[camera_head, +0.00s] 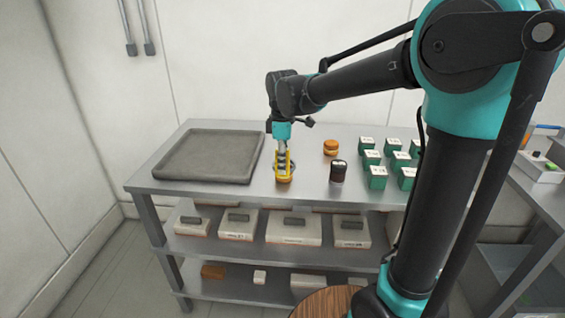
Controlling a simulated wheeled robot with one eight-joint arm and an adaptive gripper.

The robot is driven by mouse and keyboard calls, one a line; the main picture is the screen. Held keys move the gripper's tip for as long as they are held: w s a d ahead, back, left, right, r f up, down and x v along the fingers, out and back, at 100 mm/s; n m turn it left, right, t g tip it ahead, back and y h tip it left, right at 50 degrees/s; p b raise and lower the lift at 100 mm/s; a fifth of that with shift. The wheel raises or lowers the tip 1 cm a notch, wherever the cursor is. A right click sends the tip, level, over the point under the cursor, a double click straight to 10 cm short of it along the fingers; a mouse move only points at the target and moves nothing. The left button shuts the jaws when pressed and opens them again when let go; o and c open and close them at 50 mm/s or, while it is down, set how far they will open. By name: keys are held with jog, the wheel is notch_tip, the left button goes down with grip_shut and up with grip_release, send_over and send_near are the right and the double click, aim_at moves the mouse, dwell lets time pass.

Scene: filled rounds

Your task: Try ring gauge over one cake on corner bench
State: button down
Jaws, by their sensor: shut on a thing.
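My gripper (283,150) points straight down over the front middle of the corner bench (308,160). It is shut on a yellow piece, which looks like the ring gauge (284,179), low at the bench top. A small brownish round shape shows at the gauge's foot and looks like a cake. The fingers and gauge hide most of it, so I cannot tell whether the ring is around it, on it or just above it. Another orange-brown round cake (330,148) stands free on the bench, behind and to the right.
A large empty grey tray (256,180) lies on the bench's left. A dark jar with a pale top (338,174) stands right of my gripper. Several green boxes (377,178) stand farther right. Shelves below hold pale lidded boxes (294,233). Bare bench lies between tray and gripper.

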jog(key=shift+f, duration=1.35)
dwell(0.8)
jog(key=c, duration=1.4)
grip_release()
jog(key=shift+o, duration=0.4)
jog(key=o, duration=0.4)
jog(key=shift+r, duration=0.1)
jog(key=shift+r, duration=3.45)
